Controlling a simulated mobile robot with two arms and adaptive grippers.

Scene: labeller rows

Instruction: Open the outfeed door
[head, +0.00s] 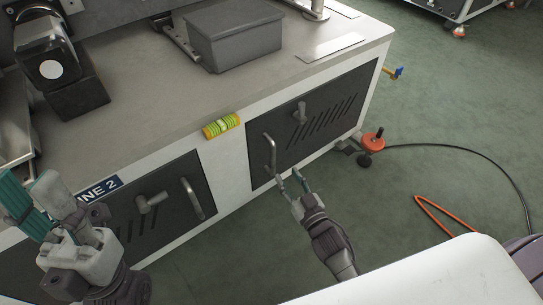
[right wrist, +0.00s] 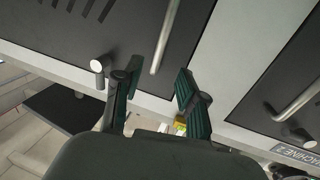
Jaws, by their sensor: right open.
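Two dark doors with bar handles and latch knobs show in the machine's front. On the right door (head: 330,108), the bar handle (head: 271,153) is at its left side and the knob (head: 300,112) stands out above; the door looks closed. My right gripper (head: 291,178) is open and empty, just below and in front of this handle. In the right wrist view the handle (right wrist: 164,38) runs upward just beyond the gap between the fingers (right wrist: 157,88). No contact is visible. My left gripper (head: 35,195) is at the lower left, near the left door (head: 128,215); its finger opening is unclear.
The left door has its own handle (head: 193,198) and knob (head: 152,201) below a blue label (head: 99,190). A yellow-green level (head: 221,126) sits at the counter edge.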

